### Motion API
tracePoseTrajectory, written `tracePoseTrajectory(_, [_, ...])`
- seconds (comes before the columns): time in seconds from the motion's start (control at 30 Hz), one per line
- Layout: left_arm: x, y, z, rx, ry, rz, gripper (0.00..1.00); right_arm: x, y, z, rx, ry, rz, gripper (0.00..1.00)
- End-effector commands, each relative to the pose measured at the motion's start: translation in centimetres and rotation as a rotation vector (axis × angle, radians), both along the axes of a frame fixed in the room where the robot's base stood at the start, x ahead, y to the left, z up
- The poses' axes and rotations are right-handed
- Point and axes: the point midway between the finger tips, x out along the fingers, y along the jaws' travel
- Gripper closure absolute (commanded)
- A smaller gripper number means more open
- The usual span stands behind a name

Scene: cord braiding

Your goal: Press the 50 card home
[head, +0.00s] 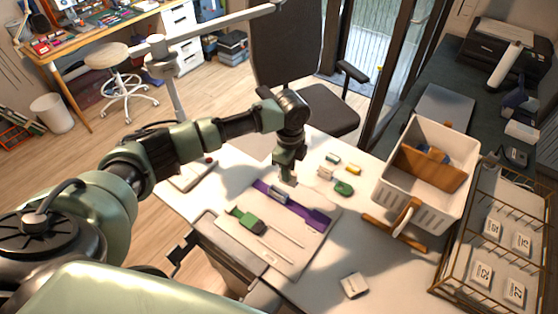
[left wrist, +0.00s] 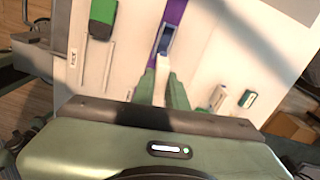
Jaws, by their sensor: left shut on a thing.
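My left gripper (head: 288,178) points down over the purple strip (head: 315,217) on the pale board (head: 285,257). In the left wrist view it (left wrist: 160,88) is shut on a small white piece (left wrist: 161,72), whose tip is at the near end of a grey-blue holder (left wrist: 165,40) on the purple strip. The holder also shows in the head view (head: 279,193). I cannot read a number on the white piece, so I cannot tell whether it is the 50 card, nor how deep it sits. My right gripper is not in view.
A green-and-black tool (head: 245,219) and thin rods lie on the board. Small green, yellow and white pieces (head: 344,188) lie beyond. A white bin (head: 455,213) and a wire basket (head: 437,284) with several numbered cards stand right. A white block (head: 354,285) lies near the front.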

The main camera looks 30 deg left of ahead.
Motion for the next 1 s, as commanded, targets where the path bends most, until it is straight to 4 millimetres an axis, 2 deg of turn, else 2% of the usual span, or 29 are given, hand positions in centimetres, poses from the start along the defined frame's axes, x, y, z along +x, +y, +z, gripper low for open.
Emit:
tracePoseTrajectory(0.03, [0.0, 1.0, 0.1, 0.001, 0.002, -0.038, 1.00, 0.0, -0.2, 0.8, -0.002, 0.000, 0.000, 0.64])
tracePoseTrajectory(0.13, [0.2, 2.3, -0.4, 0.001, 0.001, -0.108, 1.00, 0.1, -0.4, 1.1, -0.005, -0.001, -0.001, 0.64])
tracePoseTrajectory(0.37, [0.2, 3.1, -1.1, -0.001, -0.001, -0.163, 1.00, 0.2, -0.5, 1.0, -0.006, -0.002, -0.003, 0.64])
tracePoseTrajectory(0.57, [0.2, 3.1, -2.0, 0.000, -0.002, -0.163, 1.00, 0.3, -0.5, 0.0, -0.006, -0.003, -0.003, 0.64])
tracePoseTrajectory(1.0, [0.2, 3.0, -5.2, 0.000, -0.002, -0.163, 1.00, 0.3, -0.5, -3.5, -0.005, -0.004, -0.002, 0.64])
